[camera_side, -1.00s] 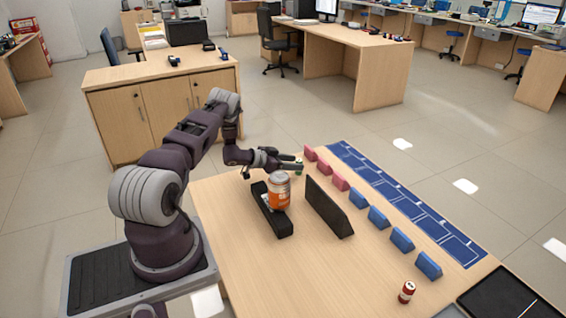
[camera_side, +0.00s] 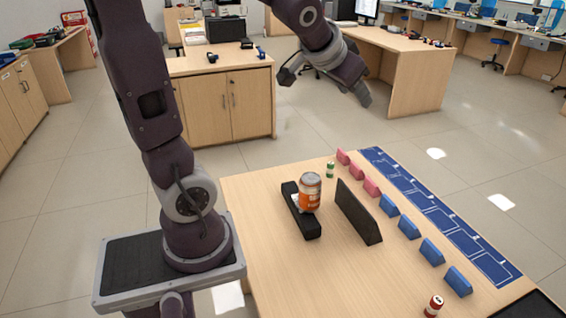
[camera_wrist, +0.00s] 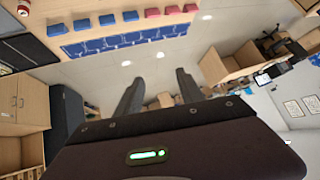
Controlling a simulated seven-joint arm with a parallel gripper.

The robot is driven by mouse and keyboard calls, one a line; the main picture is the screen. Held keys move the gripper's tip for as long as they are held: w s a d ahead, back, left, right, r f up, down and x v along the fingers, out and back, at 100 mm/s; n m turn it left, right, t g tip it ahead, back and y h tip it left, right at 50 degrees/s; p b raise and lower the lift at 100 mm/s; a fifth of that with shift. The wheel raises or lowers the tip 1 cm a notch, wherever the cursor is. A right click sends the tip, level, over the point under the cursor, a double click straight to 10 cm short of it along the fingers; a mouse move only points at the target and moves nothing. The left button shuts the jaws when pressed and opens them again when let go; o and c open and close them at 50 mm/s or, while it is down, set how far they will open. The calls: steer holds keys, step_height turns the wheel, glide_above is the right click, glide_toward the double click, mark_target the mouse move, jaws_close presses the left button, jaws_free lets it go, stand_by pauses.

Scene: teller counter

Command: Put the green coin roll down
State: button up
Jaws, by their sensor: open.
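The green coin roll (camera_side: 330,170) stands upright on the wooden table (camera_side: 262,215), near its back edge, just left of the nearest pink block. Nothing touches it. My gripper (camera_wrist: 158,90) is open, with its two fingers apart and nothing between them. In the side view the hand is raised high above and behind the table's back edge, well clear of the coin roll. I cannot make out the green roll in the wrist view.
An orange can (camera_side: 311,190) stands at a black holder (camera_side: 291,203). A dark upright panel (camera_side: 358,212) stands right of it. Pink blocks (camera_side: 357,170) and blue blocks (camera_side: 408,228) line a blue marked strip (camera_side: 440,218). A red roll (camera_side: 434,305) stands at the front.

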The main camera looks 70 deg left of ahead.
steer(key=s+d+f+m+g+h, duration=0.1)
steer(key=s+d+f+h, duration=0.1)
steer(key=s+d, duration=0.5)
steer(key=s+d+f+m+g+h, duration=0.1)
steer(key=s+d+f+h, duration=0.1)
steer(key=s+d, duration=0.5)
steer(key=s, duration=0.6)
steer(key=shift+s+d+g, duration=0.2)
steer(key=shift+d+g, duration=0.1)
steer(key=shift+d, duration=0.05)
